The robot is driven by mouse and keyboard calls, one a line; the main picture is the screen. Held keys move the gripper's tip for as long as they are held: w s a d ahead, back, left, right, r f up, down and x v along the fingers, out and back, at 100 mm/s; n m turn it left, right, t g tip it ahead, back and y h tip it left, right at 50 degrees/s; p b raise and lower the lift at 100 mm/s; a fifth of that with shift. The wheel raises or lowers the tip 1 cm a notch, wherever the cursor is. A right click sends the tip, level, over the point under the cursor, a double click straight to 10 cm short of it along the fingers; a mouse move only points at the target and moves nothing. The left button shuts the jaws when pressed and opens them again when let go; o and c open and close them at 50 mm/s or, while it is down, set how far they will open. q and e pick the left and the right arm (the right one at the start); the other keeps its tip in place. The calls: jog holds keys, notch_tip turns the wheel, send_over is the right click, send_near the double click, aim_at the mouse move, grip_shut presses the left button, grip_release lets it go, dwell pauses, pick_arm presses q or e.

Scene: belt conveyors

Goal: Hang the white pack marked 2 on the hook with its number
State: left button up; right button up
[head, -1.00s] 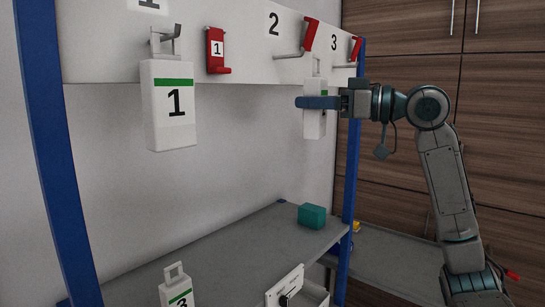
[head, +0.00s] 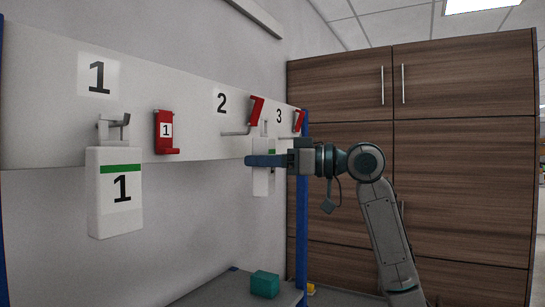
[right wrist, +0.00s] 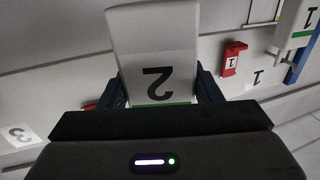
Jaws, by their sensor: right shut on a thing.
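The white pack marked 2 (head: 263,183) is held upright in my right gripper (head: 262,160), which is shut around its upper part. Its top loop stands just right of the number 2 hook (head: 236,133) in the head view, and the loop does not look to be on it. The hook sits under the 2 label (head: 221,102) on the white panel. In the right wrist view the pack (right wrist: 152,45) shows its 2 upside down between the fingers of my right gripper (right wrist: 161,90). My left gripper is not in view.
A white pack marked 1 (head: 116,210) hangs at hook 1 (head: 113,128). A red holder marked 1 (head: 165,131) and red pieces (head: 256,110) are on the panel (head: 190,138). A teal block (head: 265,284) lies on the shelf below.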

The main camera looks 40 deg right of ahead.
jog(key=w+a+f+p, duration=0.1)
jog(key=w+a+p, duration=0.1)
jog(key=w, duration=0.4)
jog(key=shift+a+f+p, duration=0.25)
jog(key=shift+f+p, duration=0.1)
dwell(0.5)
jog(key=shift+w, duration=0.1)
dwell(0.4)
jog(key=o, duration=1.1)
